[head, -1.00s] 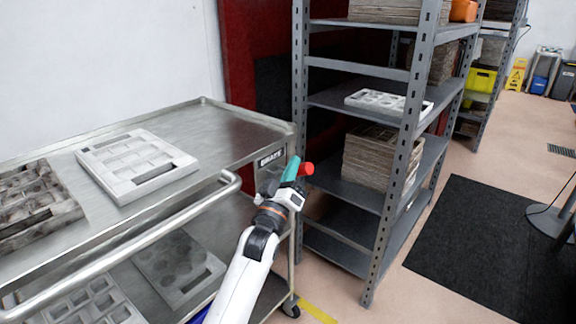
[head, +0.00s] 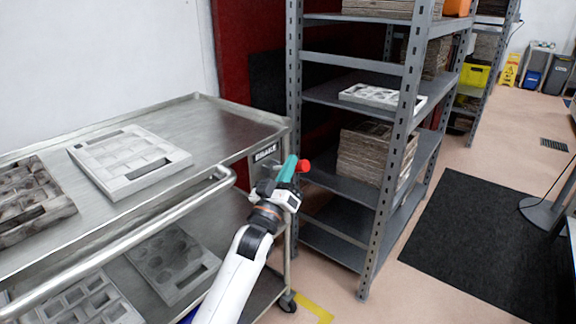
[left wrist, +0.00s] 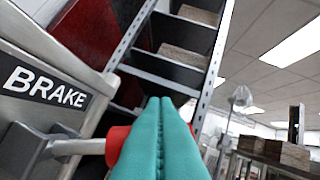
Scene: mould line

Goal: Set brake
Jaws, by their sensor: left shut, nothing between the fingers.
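A steel cart (head: 222,118) carries a black BRAKE label (head: 266,151) on its end, which reads large in the left wrist view (left wrist: 46,88). Below the label, a grey lever (left wrist: 85,147) sticks out from a bracket and ends in a red knob (head: 304,166). My left gripper (head: 290,164) has teal fingers, pressed together with nothing between them. They are right beside the knob; in the left wrist view the fingers (left wrist: 160,104) hide part of the red knob (left wrist: 116,143). I cannot tell whether they touch it. My right gripper is not in view.
A grey shelf rack (head: 378,190) stands close to the right of my gripper. A black mat (head: 480,245) lies on open floor farther right.

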